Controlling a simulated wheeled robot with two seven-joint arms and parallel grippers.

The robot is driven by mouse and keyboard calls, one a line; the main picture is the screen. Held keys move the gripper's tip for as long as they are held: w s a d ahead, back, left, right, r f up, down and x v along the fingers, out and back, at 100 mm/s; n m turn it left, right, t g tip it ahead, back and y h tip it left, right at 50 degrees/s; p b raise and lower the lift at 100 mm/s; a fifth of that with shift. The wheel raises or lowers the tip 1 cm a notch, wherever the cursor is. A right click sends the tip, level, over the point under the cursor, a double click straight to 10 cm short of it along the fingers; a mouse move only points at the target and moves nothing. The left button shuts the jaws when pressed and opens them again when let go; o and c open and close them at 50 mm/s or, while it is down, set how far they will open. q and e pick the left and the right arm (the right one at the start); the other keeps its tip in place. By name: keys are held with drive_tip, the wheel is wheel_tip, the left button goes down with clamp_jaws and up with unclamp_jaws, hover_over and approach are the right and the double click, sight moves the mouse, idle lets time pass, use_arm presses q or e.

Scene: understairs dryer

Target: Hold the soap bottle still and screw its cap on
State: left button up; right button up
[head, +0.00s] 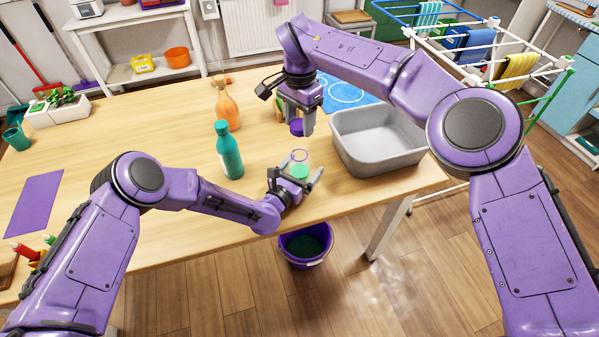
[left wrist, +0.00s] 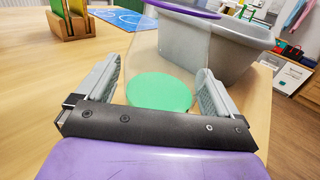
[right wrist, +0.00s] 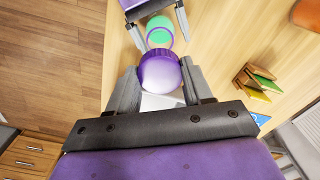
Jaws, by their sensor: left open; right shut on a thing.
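The soap bottle (head: 299,171) is a clear jar with green contents and a purple rim, standing near the table's front edge. It looks large and clear in the left wrist view (left wrist: 160,92). My left gripper (head: 299,182) is open, its fingers on either side of the bottle with gaps visible. My right gripper (head: 298,130) is shut on the purple cap (right wrist: 160,72) and holds it above the bottle, apart from it. In the right wrist view the bottle (right wrist: 159,32) shows beyond the cap, between the left fingers.
A grey basin (head: 378,158) stands just right of the bottle. A teal bottle (head: 229,152) and an orange bottle (head: 227,108) stand to its left. A rack with coloured boards (right wrist: 259,82) is behind. A purple bucket (head: 305,258) is on the floor below the table edge.

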sight(299, 150)
use_arm(q)
drive_tip(key=c, duration=1.5)
use_arm(e)
drive_tip(key=shift+f, duration=2.5)
drive_tip(key=shift+f, duration=0.9)
drive_tip(key=shift+f, duration=0.5)
